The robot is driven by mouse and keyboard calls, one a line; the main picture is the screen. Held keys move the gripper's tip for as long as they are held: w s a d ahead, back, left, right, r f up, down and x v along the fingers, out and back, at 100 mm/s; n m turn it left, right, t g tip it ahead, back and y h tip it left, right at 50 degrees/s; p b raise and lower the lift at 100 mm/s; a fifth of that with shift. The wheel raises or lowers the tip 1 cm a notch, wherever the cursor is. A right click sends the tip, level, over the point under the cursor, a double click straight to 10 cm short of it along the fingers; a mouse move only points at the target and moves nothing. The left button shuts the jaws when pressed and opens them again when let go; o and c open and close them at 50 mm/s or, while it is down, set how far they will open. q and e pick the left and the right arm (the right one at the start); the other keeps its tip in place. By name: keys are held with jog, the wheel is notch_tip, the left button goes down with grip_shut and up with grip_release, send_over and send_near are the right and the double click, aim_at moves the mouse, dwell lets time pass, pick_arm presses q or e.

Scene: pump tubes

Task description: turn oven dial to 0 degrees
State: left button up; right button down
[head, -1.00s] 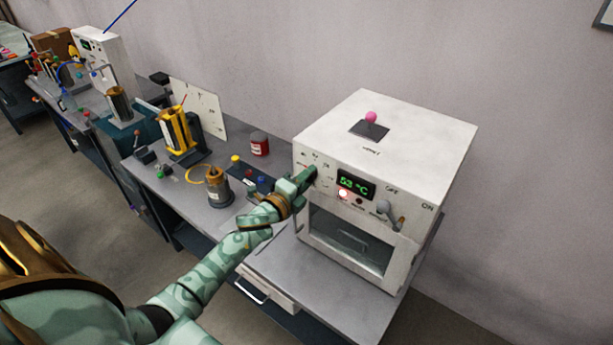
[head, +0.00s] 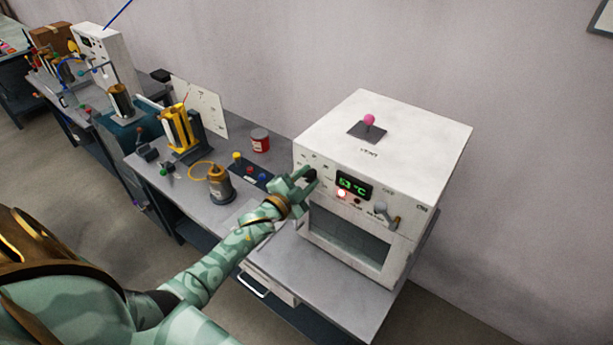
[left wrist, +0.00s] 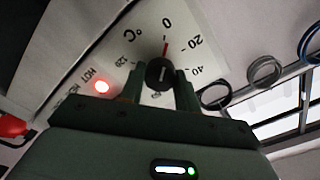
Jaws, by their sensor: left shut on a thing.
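The white oven (head: 430,140) stands on the grey bench at the right in the head view. Its black dial (head: 311,174) is at the left of its front panel. My left gripper (head: 306,179) is at the dial. In the left wrist view the dial (left wrist: 160,73) sits between the fingertips of my left gripper (left wrist: 160,80), which is shut on it. A red pointer mark (left wrist: 165,47) above the dial points at or very near the 0 on the printed scale. Part of the scale is hidden by the fingers. My right gripper is not in view.
A green display (head: 354,187), a lit red lamp (head: 341,194) and a grey lever (head: 381,209) are to the dial's right. A brass-coloured pot (head: 219,184) and a red can (head: 260,140) stand left of the oven.

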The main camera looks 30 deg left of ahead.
pick_arm(q)
jog(key=shift+n, duration=0.5)
jog(key=shift+f, duration=0.1)
jog(key=o, duration=1)
jog(key=s, duration=0.5)
jog(key=s+a, duration=0.1)
jog(key=s, duration=1)
jog(key=shift+s+a, duration=0.15)
jog(key=shift+s, duration=0.05)
